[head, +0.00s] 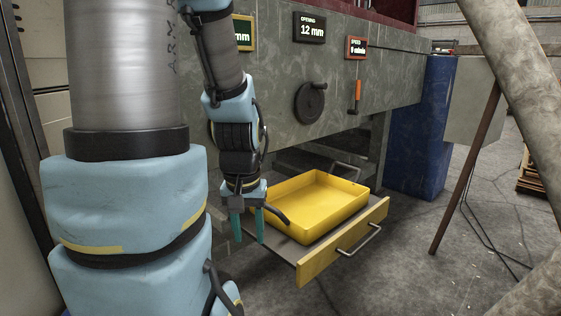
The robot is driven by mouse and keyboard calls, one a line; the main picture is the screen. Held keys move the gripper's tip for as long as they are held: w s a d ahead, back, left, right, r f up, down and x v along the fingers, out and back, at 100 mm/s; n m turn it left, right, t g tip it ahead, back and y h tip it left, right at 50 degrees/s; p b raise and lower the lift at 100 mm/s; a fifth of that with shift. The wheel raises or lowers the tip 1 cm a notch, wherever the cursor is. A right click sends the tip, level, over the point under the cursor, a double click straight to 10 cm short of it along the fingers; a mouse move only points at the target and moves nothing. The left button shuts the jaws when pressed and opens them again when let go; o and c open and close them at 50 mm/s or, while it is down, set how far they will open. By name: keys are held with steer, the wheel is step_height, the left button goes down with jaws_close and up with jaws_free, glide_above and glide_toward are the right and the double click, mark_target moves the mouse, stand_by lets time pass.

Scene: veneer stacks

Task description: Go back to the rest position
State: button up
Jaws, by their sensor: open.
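My gripper (250,239) points down with its two teal fingers apart. It is open, and nothing shows between the fingers. It hangs in front of the left side of an open drawer (306,262), near a yellow tray (318,204) that sits in the drawer. The tray looks empty from this view. I cannot tell whether the fingers touch the drawer's edge. My arm reaches down from the top of the view.
A grey machine (278,75) stands behind the drawer, with a round black handwheel (310,102), an orange-handled lever (355,97) and small displays. A blue block (422,130) stands at its right end. A brown post (465,170) and cables stand on the right. The floor between is clear.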

step_height(320, 180, up, 30)
steer(key=p, duration=2.9)
